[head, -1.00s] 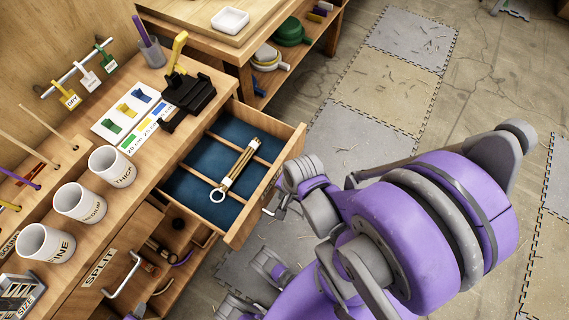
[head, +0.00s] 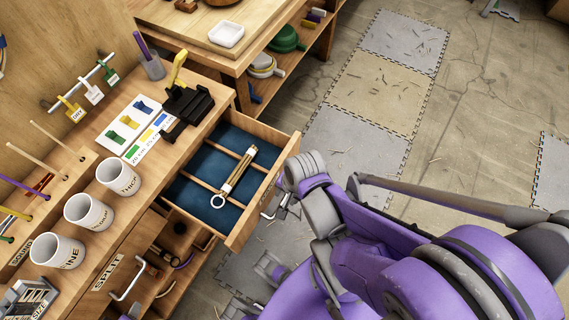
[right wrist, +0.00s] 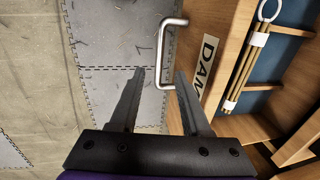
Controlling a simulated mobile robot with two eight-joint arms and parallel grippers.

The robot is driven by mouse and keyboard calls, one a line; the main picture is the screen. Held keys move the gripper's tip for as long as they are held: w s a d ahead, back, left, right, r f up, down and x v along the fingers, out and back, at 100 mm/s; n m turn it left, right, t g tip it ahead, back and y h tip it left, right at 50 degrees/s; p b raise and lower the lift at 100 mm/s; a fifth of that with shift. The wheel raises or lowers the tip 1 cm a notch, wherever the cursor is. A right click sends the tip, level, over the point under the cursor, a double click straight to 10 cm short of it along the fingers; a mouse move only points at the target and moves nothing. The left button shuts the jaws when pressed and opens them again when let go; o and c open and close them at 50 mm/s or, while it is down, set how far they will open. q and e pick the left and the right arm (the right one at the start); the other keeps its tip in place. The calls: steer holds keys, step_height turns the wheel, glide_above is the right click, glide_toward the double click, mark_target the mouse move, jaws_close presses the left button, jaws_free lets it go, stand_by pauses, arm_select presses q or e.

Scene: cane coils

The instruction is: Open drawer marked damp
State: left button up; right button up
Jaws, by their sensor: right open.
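The drawer marked damp stands pulled out of the bench in the head view, its wooden front (head: 262,196) facing my right arm. Its blue-lined inside holds a tied cane bundle (head: 234,176) with a white ring. The right wrist view shows part of the label (right wrist: 206,66), reading "DAM", and the metal handle (right wrist: 162,50). My right gripper (right wrist: 160,72) is open; the handle's lower end appears between its fingertips, but contact cannot be told. In the head view the handle (head: 284,205) is partly hidden by my right wrist. My left gripper is not in view.
Another table (head: 205,50) is behind. Floor right of the drawer shows mats (head: 375,90).

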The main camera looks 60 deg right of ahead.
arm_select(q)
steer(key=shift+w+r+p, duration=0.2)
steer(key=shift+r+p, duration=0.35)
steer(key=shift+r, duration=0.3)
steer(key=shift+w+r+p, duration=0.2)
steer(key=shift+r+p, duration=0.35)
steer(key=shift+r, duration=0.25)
arm_select(e)
steer(key=shift+s+r, duration=0.2)
steer(key=shift+r, duration=0.85)
steer(key=shift+s+r, duration=0.15)
steer(key=shift+r, duration=0.85)
